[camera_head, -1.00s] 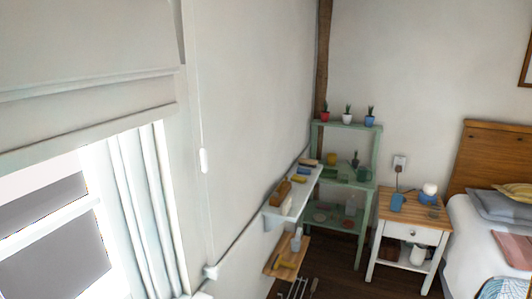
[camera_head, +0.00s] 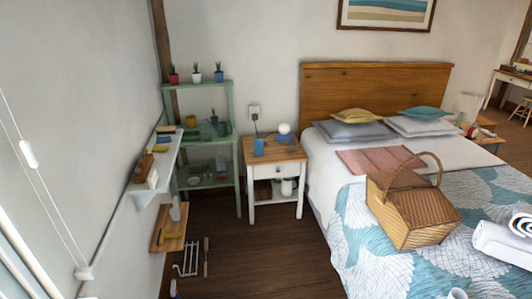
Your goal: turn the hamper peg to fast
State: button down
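A wicker picnic hamper (camera_head: 412,210) with a raised loop handle stands on the blue and white leaf-patterned bedspread, at the right of the head camera view. Its lid looks closed. The hamper peg is too small to make out at this distance, so I cannot tell how it is turned. My gripper is not in view.
The bed (camera_head: 360,245) fills the right side, with rolled towels (camera_head: 500,240) at its edge. A nightstand (camera_head: 275,165), a green shelf unit (camera_head: 238,150) and a white wall shelf (camera_head: 155,172) stand left of it. Dark floor (camera_head: 240,255) lies open before the nightstand.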

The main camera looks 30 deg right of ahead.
aim_at(377, 197)
jog(key=z, duration=0.2)
jog(key=i, duration=0.7)
jog(key=u, duration=1.45)
jog(key=k, duration=0.1)
jog(key=z, duration=3.45)
jog(key=i, duration=0.45)
jog(key=u, duration=0.05)
